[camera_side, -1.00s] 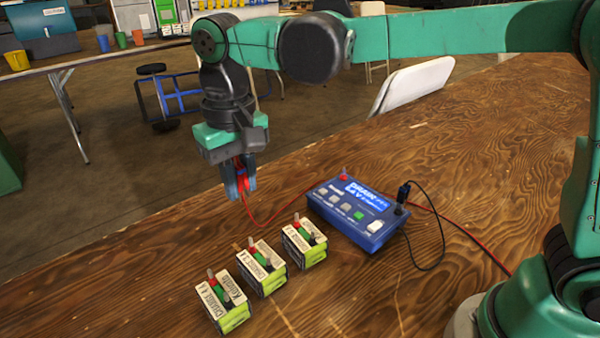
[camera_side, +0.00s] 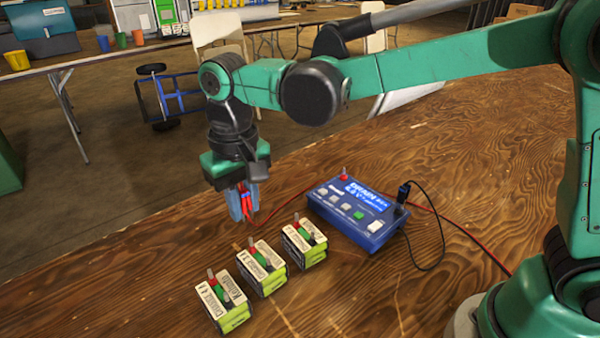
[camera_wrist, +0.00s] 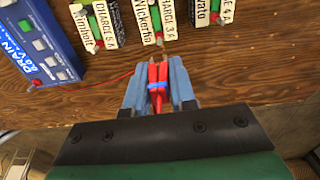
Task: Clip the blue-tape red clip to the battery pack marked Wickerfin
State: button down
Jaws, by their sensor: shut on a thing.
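My gripper (camera_side: 242,203) is shut on a red clip with blue tape around it. In the wrist view, the red clip (camera_wrist: 158,76) sits between my blue-grey fingers (camera_wrist: 158,88), its nose pointing towards the packs. The battery pack marked Wickerfin (camera_wrist: 142,18), labelled CHARGE 3 A, is the middle one of three, straight ahead of the clip. In the side view the Wickerfin pack (camera_side: 264,274) is also the middle one. My gripper hangs above and behind it, apart from it. The pack's top has a green part and metal posts.
A blue charger box (camera_side: 357,211) stands to the right in the side view. Its red wire runs to the clip; a black lead loops at its right.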

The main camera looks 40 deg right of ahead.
aim_at(251, 244)
jog(key=shift+f, duration=2.65)
jog(key=shift+f, duration=0.25)
jog(key=c, duration=0.7)
grip_release()
jog(key=shift+o, duration=0.2)
jog(key=shift+o, duration=1)
jog(key=shift+r, duration=3.8)
